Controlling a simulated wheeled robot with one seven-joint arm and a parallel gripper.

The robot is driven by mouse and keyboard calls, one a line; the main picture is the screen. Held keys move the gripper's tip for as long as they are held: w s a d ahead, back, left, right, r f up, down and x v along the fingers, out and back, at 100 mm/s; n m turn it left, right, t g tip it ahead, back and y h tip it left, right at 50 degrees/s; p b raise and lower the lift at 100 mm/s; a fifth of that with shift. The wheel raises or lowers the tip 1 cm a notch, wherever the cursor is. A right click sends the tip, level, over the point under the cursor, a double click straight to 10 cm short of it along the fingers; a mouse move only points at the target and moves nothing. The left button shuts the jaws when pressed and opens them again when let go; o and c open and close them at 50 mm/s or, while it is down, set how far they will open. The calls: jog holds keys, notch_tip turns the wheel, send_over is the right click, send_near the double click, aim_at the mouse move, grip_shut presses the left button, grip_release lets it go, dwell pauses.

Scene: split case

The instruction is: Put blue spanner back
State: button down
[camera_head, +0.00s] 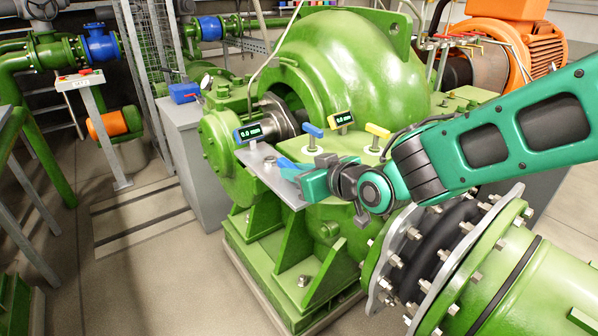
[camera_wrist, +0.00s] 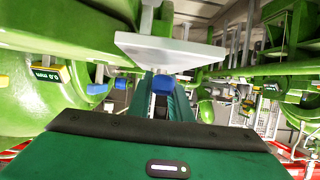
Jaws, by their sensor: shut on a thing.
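My gripper (camera_head: 304,180) is at the right end of a flat grey plate on the green pump. It is shut on a blue piece (camera_head: 287,164), which I take as the blue spanner; it is partly hidden by the fingers. In the wrist view the blue spanner (camera_wrist: 162,84) shows at the tips of my gripper (camera_wrist: 161,100). The grey plate (camera_head: 262,168) also shows close to it in the wrist view (camera_wrist: 190,52). I cannot tell whether the spanner touches the plate.
A blue T-handle (camera_head: 312,131) and a yellow T-handle (camera_head: 378,131) stand on the pump behind my gripper. A blue gauge (camera_head: 248,132) and a yellow gauge (camera_head: 341,120) are near them. A blue box (camera_head: 184,92) sits on a grey cabinet (camera_head: 192,150).

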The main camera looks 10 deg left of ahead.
jog(key=c, duration=1.6)
grip_release()
jog(key=shift+f, duration=0.1)
jog(key=shift+s+d+r, duration=0.25)
jog(key=shift+d+r, duration=0.05)
jog(key=v, duration=1.1)
jog(key=shift+d, duration=0.1)
